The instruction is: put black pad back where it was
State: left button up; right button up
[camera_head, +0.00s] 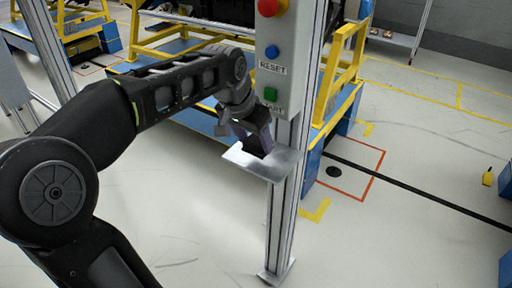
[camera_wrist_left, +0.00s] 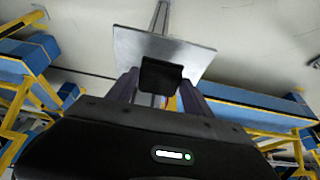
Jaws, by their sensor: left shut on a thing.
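My left gripper (camera_head: 257,145) is over a small metal plate (camera_head: 243,158) fixed to an upright post. In the left wrist view the black pad (camera_wrist_left: 162,76) is between the two fingers of the left gripper (camera_wrist_left: 160,88), which is shut on it. The plate (camera_wrist_left: 200,58) lies just beyond the pad in that view. I cannot tell whether the pad touches the plate. In the head view the pad is mostly hidden by the gripper. My right gripper is not in view.
The aluminium post (camera_head: 283,215) carries a control box (camera_head: 286,55) with red, blue and green buttons, close beside the gripper. Blue and yellow racks (camera_head: 190,45) stand behind. The floor to the front left is clear.

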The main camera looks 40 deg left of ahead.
aim_at(254, 143)
pick_arm(q)
jog(key=shift+w, duration=0.15)
jog(key=shift+s+x, duration=0.2)
jog(key=shift+x, duration=0.7)
jog(key=shift+s+x, duration=0.2)
jog(key=shift+x, duration=0.65)
jog(key=o, duration=1.2)
jog(key=shift+f, duration=0.2)
jog(key=p+v, duration=0.1)
jog(key=v, duration=1.1)
jog(key=shift+r, duration=0.1)
